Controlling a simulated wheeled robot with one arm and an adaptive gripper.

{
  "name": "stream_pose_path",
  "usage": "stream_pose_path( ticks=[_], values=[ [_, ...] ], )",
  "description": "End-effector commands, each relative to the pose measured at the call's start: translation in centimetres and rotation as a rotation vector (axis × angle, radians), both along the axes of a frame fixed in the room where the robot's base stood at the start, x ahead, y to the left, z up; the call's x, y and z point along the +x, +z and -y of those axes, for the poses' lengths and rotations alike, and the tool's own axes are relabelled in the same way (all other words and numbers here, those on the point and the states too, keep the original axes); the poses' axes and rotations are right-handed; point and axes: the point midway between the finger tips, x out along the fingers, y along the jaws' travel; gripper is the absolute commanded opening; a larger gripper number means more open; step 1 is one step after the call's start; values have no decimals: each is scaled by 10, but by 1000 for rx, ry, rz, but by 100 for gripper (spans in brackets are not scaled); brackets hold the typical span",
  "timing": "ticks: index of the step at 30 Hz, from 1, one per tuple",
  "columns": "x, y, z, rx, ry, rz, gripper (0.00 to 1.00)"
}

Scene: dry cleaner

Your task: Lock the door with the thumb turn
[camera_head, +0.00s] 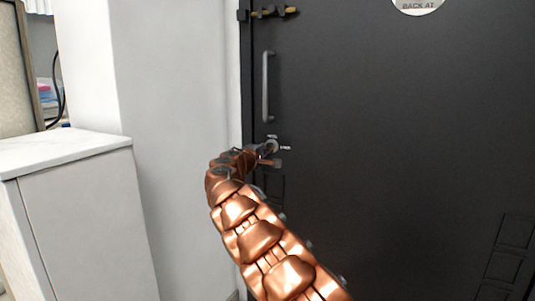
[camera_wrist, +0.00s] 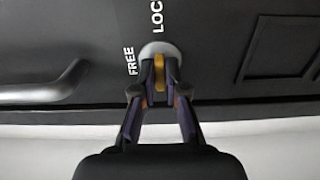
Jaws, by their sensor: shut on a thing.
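The dark door (camera_head: 400,120) fills the right of the head view. Its thumb turn has a round grey base plate (camera_wrist: 160,48) in the wrist view, with a yellow-orange piece (camera_wrist: 159,72) between my fingers. The base also shows in the head view (camera_head: 272,145). My gripper (camera_wrist: 160,78) is shut on the thumb turn. White lettering reads FREE (camera_wrist: 131,61) to the left of the base and LOC, cut off, above it (camera_wrist: 157,14). My fingers hide much of the turn, so I cannot tell its exact angle.
A grey pull handle (camera_head: 266,87) is above the thumb turn, and a brass-coloured bolt (camera_head: 270,12) sits at the top left of the door. A white wall (camera_head: 180,120) and a white cabinet (camera_head: 85,215) stand to the left. A round sign (camera_head: 417,4) hangs at the top.

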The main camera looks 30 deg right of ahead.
Motion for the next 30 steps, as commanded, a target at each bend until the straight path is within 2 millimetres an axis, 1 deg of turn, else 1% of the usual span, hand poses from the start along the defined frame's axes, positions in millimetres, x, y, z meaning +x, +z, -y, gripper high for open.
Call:
stream_pose_path(
  ticks=[1,11,12,18,19,30],
  values=[
    [2,1,-3,0,7,5,0],
    [2,2,-3,1,8,5,0],
    [2,2,-3,1,7,5,14],
    [1,1,-1,1,4,4,35],
    [1,1,-1,1,3,4,36],
    [-1,1,-3,1,2,3,36]
  ],
)
